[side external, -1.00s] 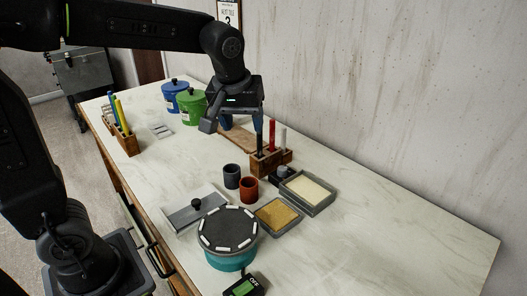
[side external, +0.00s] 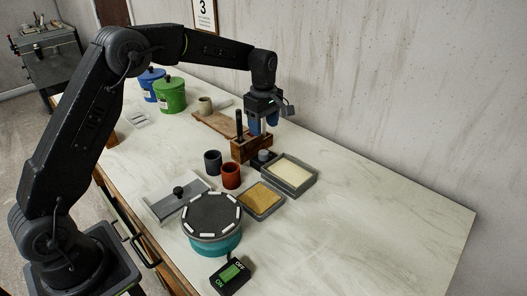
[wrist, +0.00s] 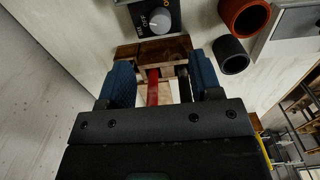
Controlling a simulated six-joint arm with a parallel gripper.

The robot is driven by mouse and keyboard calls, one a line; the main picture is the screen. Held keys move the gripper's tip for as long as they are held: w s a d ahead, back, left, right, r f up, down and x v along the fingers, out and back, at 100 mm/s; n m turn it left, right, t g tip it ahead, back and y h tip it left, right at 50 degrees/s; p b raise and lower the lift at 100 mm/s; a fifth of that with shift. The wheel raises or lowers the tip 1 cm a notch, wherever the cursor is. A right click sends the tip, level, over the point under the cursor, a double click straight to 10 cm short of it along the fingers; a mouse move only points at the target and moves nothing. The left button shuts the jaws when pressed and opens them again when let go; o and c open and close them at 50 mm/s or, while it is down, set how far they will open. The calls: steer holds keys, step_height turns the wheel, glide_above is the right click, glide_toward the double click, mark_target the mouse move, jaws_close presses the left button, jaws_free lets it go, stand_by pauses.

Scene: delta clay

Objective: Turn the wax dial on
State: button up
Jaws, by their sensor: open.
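The wax dial (side external: 263,157) is a small dark box with a round grey knob. It sits between the wooden tool holder and the wax tray (side external: 311,183), which holds a pale block. In the wrist view the knob (wrist: 159,22) shows at the top, with OFF printed beside it; its exact setting is hard to tell. My gripper (side external: 264,128) is open, pointing down over the wooden holder (side external: 238,150), short of the dial. In the wrist view its blue fingers (wrist: 161,72) stand either side of the holder and a red tool (wrist: 153,90).
A dark cup (side external: 212,163) and a red-brown cup (side external: 231,176) stand left of the dial. A tan slab tray (side external: 264,211), a turntable (side external: 211,245) and an ON/OFF switch (side external: 231,276) are nearer. A black tool (side external: 239,124) rises from the holder. The table's right end is clear.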

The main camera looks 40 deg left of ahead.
mark_target(264, 152)
step_height(264, 152, down, 10)
steer(key=shift+r, duration=0.2)
